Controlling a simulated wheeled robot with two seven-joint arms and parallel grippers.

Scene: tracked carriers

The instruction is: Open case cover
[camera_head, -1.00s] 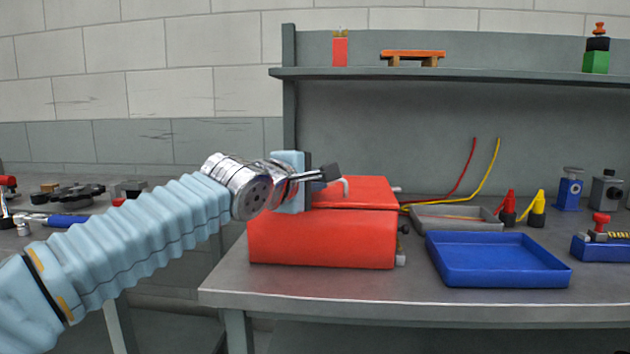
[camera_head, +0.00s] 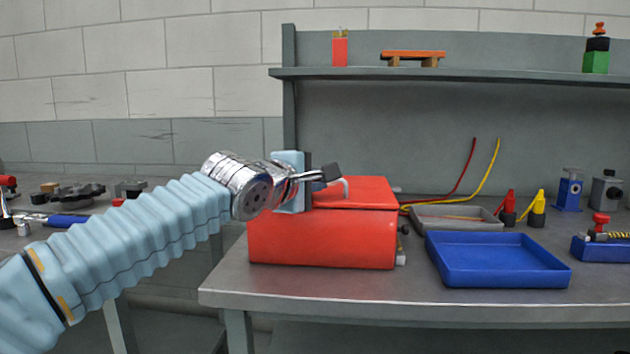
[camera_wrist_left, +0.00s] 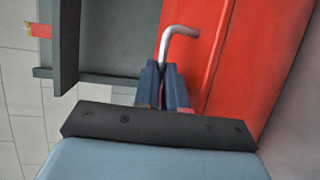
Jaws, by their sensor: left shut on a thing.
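The red case (camera_head: 322,240) stands on the workbench. Its red cover (camera_head: 365,190) lies over the top and looks down or nearly so. My left gripper (camera_head: 331,174) is just above the cover's left part. In the wrist view its fingers (camera_wrist_left: 163,88) are shut on a bent silver rod (camera_wrist_left: 177,36), which sticks out past the fingertips. The rod's bent end also shows in the head view (camera_head: 346,187). My right gripper is out of view.
A blue tray (camera_head: 497,281) and a grey tray (camera_head: 465,226) lie right of the case. Red and yellow cables (camera_head: 468,175) run behind it. A shelf (camera_head: 460,74) crosses above. The bench's front strip is clear.

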